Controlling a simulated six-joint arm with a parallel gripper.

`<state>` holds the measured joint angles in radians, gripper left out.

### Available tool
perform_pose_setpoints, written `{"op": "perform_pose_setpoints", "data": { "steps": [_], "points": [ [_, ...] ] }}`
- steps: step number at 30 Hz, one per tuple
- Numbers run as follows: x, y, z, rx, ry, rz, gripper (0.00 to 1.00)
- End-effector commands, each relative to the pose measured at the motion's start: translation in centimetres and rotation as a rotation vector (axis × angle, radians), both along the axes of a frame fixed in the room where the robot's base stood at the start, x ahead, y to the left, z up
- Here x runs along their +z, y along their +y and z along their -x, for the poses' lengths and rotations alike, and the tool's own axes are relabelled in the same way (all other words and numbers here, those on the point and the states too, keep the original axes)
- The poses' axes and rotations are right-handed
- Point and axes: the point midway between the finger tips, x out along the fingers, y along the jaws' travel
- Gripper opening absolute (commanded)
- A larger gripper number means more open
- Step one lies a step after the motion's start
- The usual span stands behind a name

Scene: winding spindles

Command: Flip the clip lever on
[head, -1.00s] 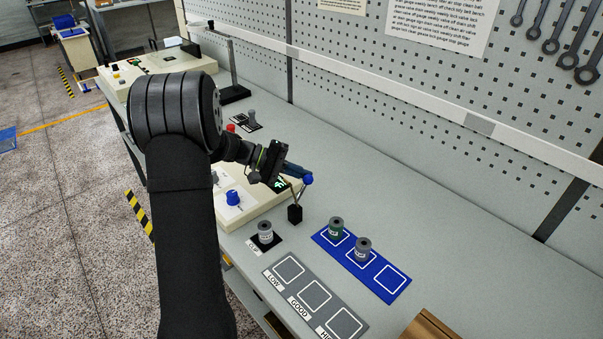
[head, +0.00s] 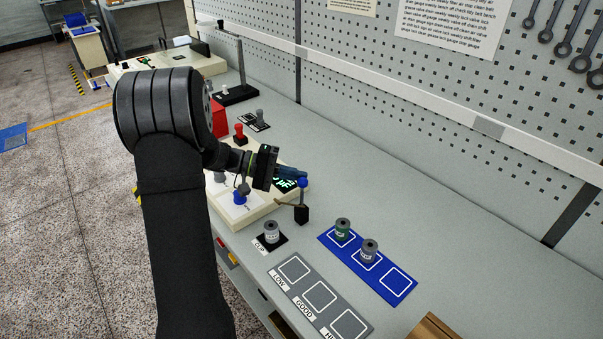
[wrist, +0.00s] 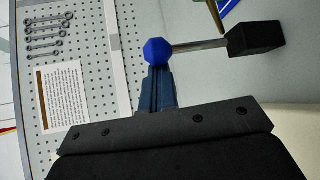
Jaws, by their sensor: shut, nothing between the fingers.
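The clip lever is a thin metal rod with a blue ball knob (head: 302,183) on a black base block (head: 302,214). In the head view the rod stands nearly upright. In the wrist view the knob (wrist: 158,52) is at the fingertips, and the rod runs right to the block (wrist: 255,40). My gripper (head: 300,175) has its blue fingers shut and empty. The tips are against or just beside the knob; contact is not certain. A grey spool (head: 271,231) stands on the black pad labelled CLIP, in front of the lever base.
A blue tray (head: 398,283) with two spools lies to the right. A grey LOW/GOOD board (head: 336,302) lies in front. A cream panel (head: 262,213) with a blue knob and lit display is left of the lever. The bench behind the lever is clear.

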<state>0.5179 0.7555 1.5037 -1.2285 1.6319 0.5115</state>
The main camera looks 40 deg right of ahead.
Motion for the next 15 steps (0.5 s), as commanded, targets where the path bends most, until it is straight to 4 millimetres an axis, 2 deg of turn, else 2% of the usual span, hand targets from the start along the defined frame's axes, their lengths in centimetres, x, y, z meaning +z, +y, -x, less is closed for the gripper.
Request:
{"op": "perform_pose_setpoints", "data": {
  "steps": [15],
  "points": [
    [-0.6, 3.6, 0.0, 0.000, 0.001, -0.001, 0.00]
  ]
}}
